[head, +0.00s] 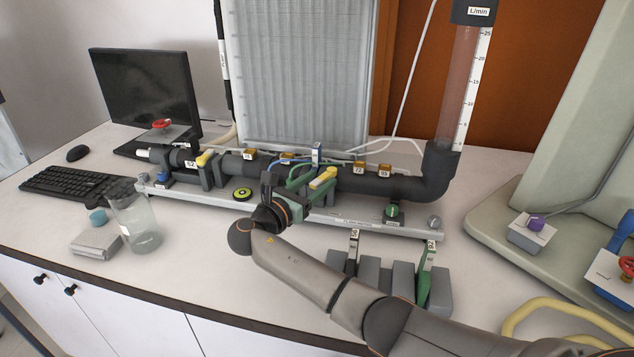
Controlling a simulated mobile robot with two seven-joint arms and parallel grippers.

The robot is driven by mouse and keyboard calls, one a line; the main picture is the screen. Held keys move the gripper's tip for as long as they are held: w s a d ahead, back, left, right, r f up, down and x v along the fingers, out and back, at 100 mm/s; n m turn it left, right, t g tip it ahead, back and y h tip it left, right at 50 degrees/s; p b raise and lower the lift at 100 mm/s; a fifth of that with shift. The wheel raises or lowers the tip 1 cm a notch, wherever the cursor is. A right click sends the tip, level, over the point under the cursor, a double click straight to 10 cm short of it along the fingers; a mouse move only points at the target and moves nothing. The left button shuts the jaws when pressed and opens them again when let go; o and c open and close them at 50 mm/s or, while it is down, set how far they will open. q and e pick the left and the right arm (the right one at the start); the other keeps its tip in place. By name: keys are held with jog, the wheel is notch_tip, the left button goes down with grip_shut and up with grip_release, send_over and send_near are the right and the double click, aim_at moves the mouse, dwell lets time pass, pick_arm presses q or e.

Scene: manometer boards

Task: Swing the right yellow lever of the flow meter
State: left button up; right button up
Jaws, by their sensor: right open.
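The flow meter is a dark horizontal pipe (375,184) on a metal rail, with a clear upright tube (463,90) marked L/min at its right end. The right yellow lever (325,177) sits on the pipe near the middle. A left yellow lever (205,158) sits farther left. My right gripper (309,181) reaches in from the front, its green fingers open at the right yellow lever. The lever seems to lie between or right beside the fingers; contact cannot be told. My wrist hides part of the rail. My left gripper is not in view.
A glass beaker (138,222) and a small grey box (96,244) stand at the front left. A keyboard (72,183) and monitor (143,88) are at left. A pale panel (560,120) bounds the right.

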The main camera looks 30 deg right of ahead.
jog(key=b+v, duration=0.1)
jog(key=v, duration=1.1)
jog(key=shift+s+a, duration=0.2)
